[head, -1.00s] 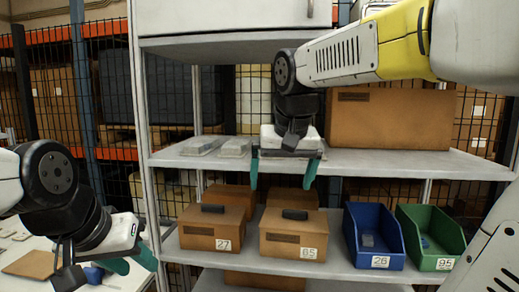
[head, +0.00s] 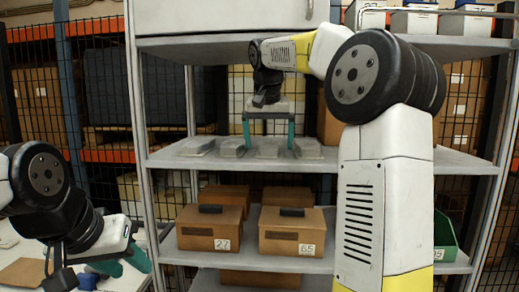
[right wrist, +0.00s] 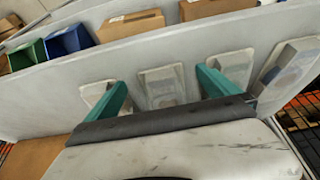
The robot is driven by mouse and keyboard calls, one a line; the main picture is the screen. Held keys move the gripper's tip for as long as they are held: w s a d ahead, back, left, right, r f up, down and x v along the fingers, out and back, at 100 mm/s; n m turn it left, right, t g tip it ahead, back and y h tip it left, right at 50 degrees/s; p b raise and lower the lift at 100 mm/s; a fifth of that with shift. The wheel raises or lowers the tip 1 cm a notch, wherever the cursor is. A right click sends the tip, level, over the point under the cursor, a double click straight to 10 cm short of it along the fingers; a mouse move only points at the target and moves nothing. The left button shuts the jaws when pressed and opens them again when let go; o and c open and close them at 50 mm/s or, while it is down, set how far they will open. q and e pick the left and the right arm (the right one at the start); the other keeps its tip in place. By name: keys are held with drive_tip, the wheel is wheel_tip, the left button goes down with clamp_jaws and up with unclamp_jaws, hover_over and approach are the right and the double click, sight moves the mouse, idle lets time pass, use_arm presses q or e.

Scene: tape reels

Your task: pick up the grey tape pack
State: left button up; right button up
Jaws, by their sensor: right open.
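Several similar greyish packs stand in a row on the upper shelf board; I cannot tell them apart by colour. One pack (head: 268,148) lies below and between the fingers of my right gripper (head: 268,135). In the right wrist view this pack (right wrist: 162,88) shows between the two green fingers, with a gap on both sides. My right gripper (right wrist: 162,92) is open and empty. Other packs (head: 232,147) (head: 199,146) lie to its left, and one (head: 308,148) to its right. My left gripper (head: 122,263) is open and empty, low at the left.
The shelf board (head: 400,160) carries the packs. Below are brown boxes (head: 210,228) (head: 292,232) and a green bin (head: 444,237); the right wrist view also shows a blue bin (right wrist: 68,40). A cabinet (head: 230,18) hangs above. My right arm hides the right part.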

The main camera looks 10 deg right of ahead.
sight(270, 147)
drive_tip(key=shift+w+d, duration=0.15)
drive_tip(key=shift+w, duration=0.3)
drive_tip(key=w+f, duration=0.1)
drive_tip(key=w+d, duration=0.1)
drive_tip(key=shift+w+f, duration=0.65)
drive_tip(key=shift+f, duration=0.25)
drive_tip(key=c, duration=1.6)
